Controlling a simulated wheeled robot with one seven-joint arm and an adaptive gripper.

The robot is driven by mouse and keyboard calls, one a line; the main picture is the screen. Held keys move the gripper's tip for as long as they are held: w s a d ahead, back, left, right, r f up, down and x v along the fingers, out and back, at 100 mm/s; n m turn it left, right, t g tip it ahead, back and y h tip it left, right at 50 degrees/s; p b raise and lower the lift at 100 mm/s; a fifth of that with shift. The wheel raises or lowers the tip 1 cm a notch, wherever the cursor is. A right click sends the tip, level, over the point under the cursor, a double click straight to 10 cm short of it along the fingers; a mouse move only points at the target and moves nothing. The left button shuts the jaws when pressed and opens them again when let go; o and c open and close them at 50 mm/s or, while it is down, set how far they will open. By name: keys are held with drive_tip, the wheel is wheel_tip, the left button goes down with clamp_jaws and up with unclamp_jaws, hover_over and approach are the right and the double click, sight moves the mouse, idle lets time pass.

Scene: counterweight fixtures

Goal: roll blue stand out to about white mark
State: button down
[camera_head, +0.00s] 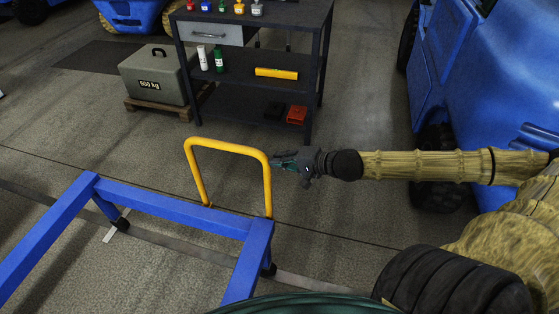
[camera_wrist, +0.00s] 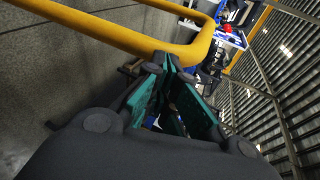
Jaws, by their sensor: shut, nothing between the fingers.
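The blue stand (camera_head: 170,208) is a low frame at the lower left of the head view, with small dark casters on the floor. A yellow U-shaped handle (camera_head: 229,147) rises from its far bar. It crosses the upper left of the wrist view (camera_wrist: 110,32). My gripper (camera_head: 278,162) is shut and empty, close to the handle's right upper corner. In the wrist view its green-sided fingers (camera_wrist: 168,62) meet just below the yellow tube; I cannot tell whether they touch it. A short white mark (camera_head: 110,234) lies on the floor beside the left caster.
A dark workbench (camera_head: 250,97) with bottles and tools stands beyond the handle. A grey 500 kg weight (camera_head: 152,76) sits on a pallet to its left. A blue vehicle (camera_head: 495,70) stands at the right. Floor between handle and bench is clear.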

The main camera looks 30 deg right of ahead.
drive_tip(key=shift+w+a+f+b, duration=0.1)
drive_tip(key=shift+b, duration=0.3)
drive_tip(key=shift+w+a+b, duration=0.35)
drive_tip(key=shift+w+b, duration=0.1)
drive_tip(key=shift+b, duration=0.4)
drive_tip(key=shift+s+r, duration=0.1)
drive_tip(key=shift+r, duration=0.15)
